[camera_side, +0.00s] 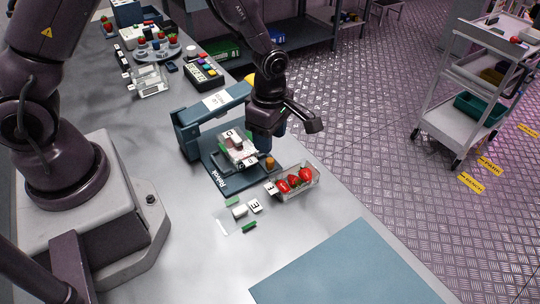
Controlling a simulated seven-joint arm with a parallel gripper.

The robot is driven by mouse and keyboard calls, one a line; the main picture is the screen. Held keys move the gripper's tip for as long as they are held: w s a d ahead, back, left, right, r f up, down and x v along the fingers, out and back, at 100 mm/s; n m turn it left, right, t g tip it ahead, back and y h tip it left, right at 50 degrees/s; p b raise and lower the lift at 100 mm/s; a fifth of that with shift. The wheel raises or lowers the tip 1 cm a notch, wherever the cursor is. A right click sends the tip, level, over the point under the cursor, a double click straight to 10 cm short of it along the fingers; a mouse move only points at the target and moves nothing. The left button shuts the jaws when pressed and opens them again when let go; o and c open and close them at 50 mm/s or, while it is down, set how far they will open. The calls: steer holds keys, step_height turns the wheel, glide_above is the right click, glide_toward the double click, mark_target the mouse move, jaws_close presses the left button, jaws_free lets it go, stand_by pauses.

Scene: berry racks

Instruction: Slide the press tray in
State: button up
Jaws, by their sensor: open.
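The teal press (187,133) stands on the table, with an arched frame and a dark base plate (219,178) reaching toward the front. A small pale tray (238,153) with white and pinkish pieces on it sits over the base plate, in front of the arch. Whether any of it is under the arch is hard to tell. My gripper (267,143) is open, pointing down just right of the tray and beside the press's right end. My wrist hides part of the press there, and the fingertips are hard to make out.
A clear box (312,184) of red berries is close to the right, beside a small brown item (270,163). Small cards and blocks (240,211) lie in front. A teal mat (335,270) covers the front right. A keypad (204,76) and clear racks (148,81) stand behind.

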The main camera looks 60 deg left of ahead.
mark_target(270, 160)
step_height(270, 160, down, 7)
steer(key=shift+r, duration=0.2)
